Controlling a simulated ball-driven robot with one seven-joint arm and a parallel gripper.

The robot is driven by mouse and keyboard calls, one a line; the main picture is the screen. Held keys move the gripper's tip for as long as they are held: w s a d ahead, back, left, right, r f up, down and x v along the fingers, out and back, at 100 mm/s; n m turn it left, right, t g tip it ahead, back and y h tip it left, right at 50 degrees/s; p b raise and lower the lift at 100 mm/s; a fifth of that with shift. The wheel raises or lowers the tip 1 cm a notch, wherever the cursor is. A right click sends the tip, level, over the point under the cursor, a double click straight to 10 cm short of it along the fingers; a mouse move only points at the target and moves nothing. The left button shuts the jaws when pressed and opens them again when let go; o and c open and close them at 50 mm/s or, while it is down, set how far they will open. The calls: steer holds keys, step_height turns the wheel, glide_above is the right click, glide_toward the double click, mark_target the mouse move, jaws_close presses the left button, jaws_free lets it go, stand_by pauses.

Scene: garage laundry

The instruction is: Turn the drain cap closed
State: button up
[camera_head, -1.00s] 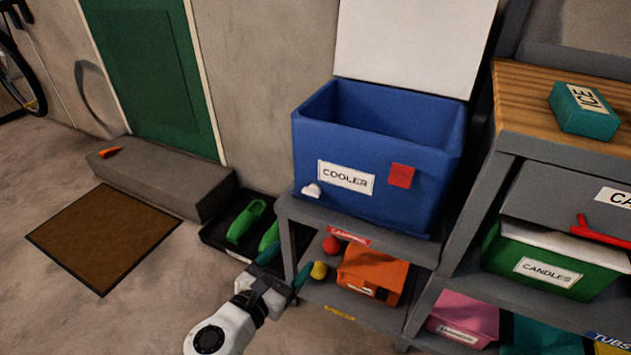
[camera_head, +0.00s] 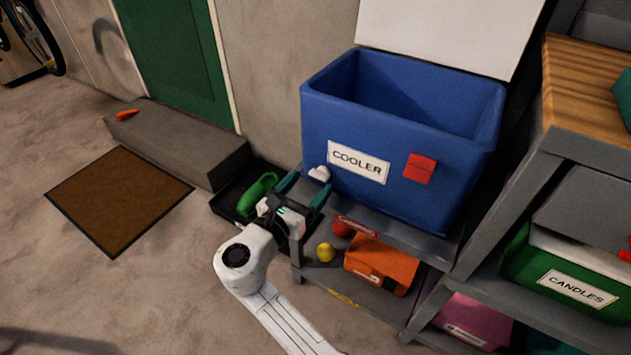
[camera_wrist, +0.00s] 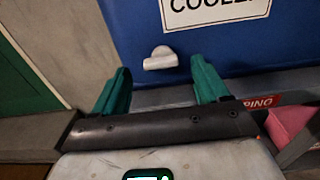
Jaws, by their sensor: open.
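The drain cap (camera_head: 319,173) is a small white knob low on the left of the blue cooler's (camera_head: 398,160) front face. It also shows in the wrist view as a white cap with a short lever (camera_wrist: 161,58) lying roughly level. My gripper (camera_head: 306,184) is open and empty, with teal fingers pointing at the cooler. In the wrist view the gripper (camera_wrist: 161,82) has the cap ahead of it and between its two fingers in the picture. The fingers appear short of the cap and I see no contact.
The cooler stands on a grey shelf (camera_head: 395,227) with its white lid (camera_head: 450,35) up. An orange box (camera_head: 382,264) and small balls sit on the shelf below. A black tray with green shoes (camera_head: 258,195) lies left of the shelf. Open floor lies at the left.

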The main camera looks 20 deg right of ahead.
mark_target(317, 177)
steer(key=shift+b+x, duration=0.35)
steer(key=shift+x, duration=1.3)
steer(key=shift+c, duration=0.4)
steer(key=c, duration=1)
